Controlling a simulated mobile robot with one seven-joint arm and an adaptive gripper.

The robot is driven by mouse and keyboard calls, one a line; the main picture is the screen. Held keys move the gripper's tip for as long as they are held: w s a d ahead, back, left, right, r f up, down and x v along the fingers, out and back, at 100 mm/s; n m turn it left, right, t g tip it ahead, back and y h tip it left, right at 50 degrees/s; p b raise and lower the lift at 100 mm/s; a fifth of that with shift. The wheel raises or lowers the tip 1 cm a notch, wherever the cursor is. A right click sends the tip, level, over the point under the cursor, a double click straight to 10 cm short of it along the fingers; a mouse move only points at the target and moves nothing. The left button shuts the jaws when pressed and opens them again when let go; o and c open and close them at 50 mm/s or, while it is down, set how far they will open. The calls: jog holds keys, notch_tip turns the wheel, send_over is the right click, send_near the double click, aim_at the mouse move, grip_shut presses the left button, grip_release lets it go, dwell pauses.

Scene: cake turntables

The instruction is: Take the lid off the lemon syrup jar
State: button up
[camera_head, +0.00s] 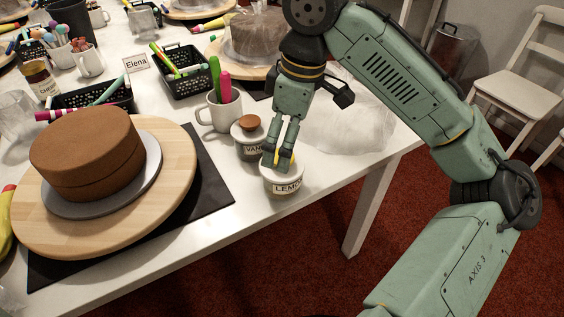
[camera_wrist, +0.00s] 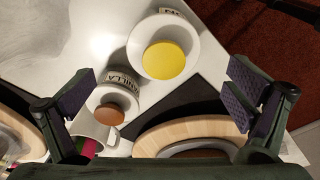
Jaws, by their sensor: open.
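The lemon syrup jar (camera_head: 286,187) is a white pot labelled "LEMO…" near the table's right edge, upright. Its lid has a yellow knob (camera_wrist: 164,60), seen from above in the wrist view on a pale round top (camera_wrist: 163,30). My gripper (camera_head: 279,163) is pointed down at the lid, and its fingers partly hide the knob in the head view. In the wrist view my gripper (camera_wrist: 159,92) is open, with fingers wide apart and nothing between them touching. The knob lies off toward the top of that picture, between the two fingers' sides.
The vanilla jar (camera_head: 248,141) with a brown knob stands close behind the lemon jar. A mug (camera_head: 212,117) with markers is beyond it. A brown cake (camera_head: 84,150) on a wooden turntable (camera_head: 176,196) stands left. The table edge is close on the right.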

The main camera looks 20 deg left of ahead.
jog(key=f, duration=0.4)
jog(key=shift+s+a+f, duration=0.25)
jog(key=shift+a, duration=0.1)
jog(key=c, duration=1.1)
